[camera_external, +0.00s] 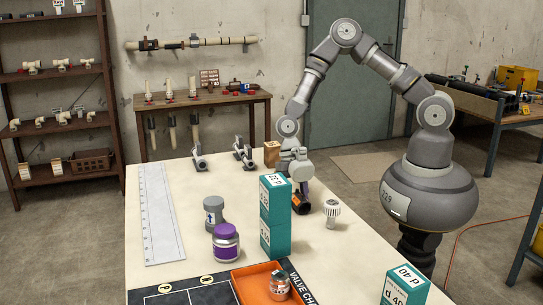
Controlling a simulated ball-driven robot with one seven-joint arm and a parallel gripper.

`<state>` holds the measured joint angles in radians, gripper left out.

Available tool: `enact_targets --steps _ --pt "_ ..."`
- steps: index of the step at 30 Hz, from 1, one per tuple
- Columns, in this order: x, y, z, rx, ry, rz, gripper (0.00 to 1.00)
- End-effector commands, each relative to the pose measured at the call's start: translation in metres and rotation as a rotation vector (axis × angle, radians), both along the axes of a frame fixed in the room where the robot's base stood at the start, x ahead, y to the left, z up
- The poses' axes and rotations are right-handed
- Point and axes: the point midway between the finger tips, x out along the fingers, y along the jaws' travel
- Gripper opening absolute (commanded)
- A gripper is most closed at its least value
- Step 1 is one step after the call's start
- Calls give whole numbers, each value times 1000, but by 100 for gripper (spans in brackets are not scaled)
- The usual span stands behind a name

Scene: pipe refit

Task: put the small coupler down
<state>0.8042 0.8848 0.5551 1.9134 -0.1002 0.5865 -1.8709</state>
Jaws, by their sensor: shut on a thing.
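My gripper (304,189) reaches down over the middle of the white-topped table (180,165), just behind and to the right of the teal boxes. It is shut on a short dark piece with an orange band, which I take for the small coupler (301,205). The coupler is close to the table top, and its left side is near the upper teal box. I cannot tell whether it touches the table. The fingertips are small in the view and partly merge with the coupler.
Two stacked teal boxes (274,217) stand left of the coupler, and a white ribbed fitting (331,213) to its right. A grey fitting (214,213) and a purple-labelled jar (226,242) stand further left. An orange tray (250,286) lies in front. Metal stands (243,152) are behind.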

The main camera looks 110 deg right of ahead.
Motion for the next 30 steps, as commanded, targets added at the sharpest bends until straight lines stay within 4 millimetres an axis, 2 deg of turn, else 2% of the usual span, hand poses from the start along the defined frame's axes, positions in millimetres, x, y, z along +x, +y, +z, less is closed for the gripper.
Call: enact_targets --steps 1,4,12,15,17,24,30 --pt "0 0 -2 0 0 0 51" --pt "0 0 -1 0 0 0 74" --pt "0 0 -1 0 0 0 74" --pt "0 -1 5 0 -1 -1 74" --pt "0 -5 13 0 -1 -3 74" --pt "1 -26 67 -2 -3 -3 74" --pt "0 -41 101 -1 -1 -2 74"
